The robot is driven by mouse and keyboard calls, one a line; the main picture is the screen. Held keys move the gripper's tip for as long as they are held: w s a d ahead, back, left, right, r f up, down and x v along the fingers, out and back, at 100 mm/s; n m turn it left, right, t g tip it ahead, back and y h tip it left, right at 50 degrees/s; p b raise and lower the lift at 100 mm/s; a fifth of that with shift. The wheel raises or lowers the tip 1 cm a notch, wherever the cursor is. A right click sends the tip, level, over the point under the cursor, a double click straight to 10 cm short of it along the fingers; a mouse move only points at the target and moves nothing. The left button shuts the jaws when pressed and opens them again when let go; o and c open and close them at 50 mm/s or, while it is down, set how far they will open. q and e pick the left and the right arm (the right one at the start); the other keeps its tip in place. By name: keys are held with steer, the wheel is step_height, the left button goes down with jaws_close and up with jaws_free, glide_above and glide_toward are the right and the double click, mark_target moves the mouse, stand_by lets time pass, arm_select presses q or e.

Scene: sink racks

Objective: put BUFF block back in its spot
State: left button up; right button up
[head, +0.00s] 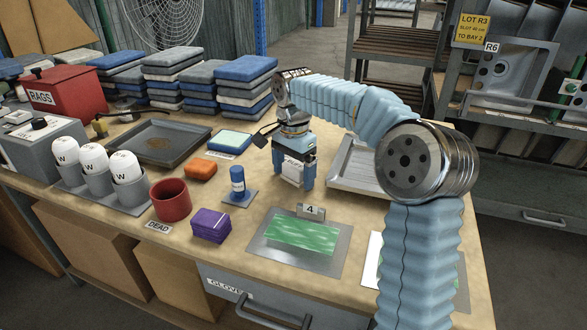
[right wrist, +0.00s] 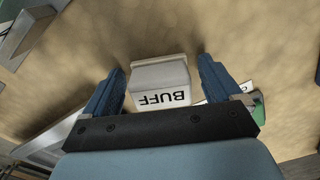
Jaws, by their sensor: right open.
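The BUFF block (right wrist: 160,85) is a pale grey-white block with black BUFF lettering, upside down in the right wrist view. It sits between the two blue fingers of my right gripper (right wrist: 158,78), with a gap on each side. In the head view, the block (head: 292,171) shows as a white face low between the fingers, partly hidden by them. My right gripper (head: 294,165) points down over the middle of the bench and is open around the block. The block appears to be on the bench top. I cannot make out a marked spot for it. My left gripper is not in view.
A red cup (head: 171,200) and purple stack (head: 211,225) stand left.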

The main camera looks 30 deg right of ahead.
mark_target(293, 165)
step_height(293, 165, up, 12)
steer(key=p, duration=0.2)
steer(key=shift+r, duration=0.15)
